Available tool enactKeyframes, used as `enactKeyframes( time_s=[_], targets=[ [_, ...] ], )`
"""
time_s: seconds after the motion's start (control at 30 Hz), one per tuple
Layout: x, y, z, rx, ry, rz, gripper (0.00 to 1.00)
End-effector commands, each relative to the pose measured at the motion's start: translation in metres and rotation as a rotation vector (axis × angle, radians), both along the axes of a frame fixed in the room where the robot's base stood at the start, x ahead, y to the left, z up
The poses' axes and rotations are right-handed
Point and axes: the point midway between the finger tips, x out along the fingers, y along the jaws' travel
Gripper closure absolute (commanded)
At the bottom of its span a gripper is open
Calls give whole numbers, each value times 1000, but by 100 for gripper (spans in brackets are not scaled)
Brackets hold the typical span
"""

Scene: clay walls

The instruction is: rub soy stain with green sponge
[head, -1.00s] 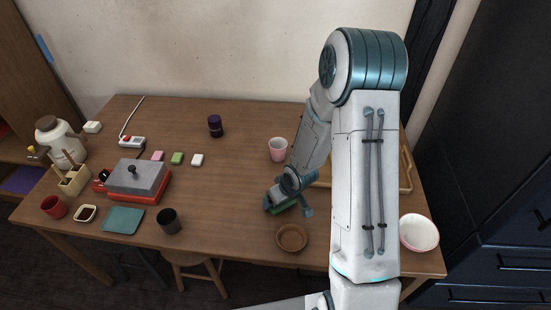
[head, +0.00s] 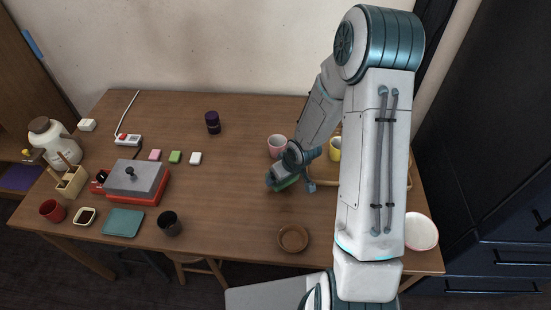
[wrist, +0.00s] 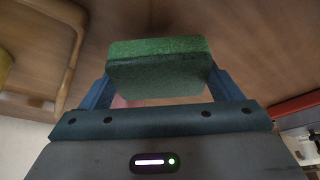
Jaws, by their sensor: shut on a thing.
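My gripper (head: 287,178) is shut on a green sponge (wrist: 158,68). The sponge spans the gap between the two fingers in the wrist view. In the head view the sponge (head: 284,186) shows only as a green edge under my gripper, over the table just in front of the pink cup. I cannot tell whether it touches the wood. No soy stain shows clearly; the sponge and my arm hide part of the table.
A pink cup (head: 277,145) stands close behind my gripper. A yellow cup (head: 335,150) and wooden tray (wrist: 72,50) lie to the right in the head view. A brown bowl (head: 293,238) is in front. The table's middle (head: 220,190) is clear.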

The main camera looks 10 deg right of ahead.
Motion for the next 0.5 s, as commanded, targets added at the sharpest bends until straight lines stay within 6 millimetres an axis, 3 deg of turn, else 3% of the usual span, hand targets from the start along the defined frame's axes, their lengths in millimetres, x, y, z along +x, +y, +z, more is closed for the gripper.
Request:
enactKeyframes(
  time_s=[0.1,0.5],
  targets=[
    [0,1,15,0,-1,2,44],
    [-1,5,46,-1,1,11,44]
  ],
)
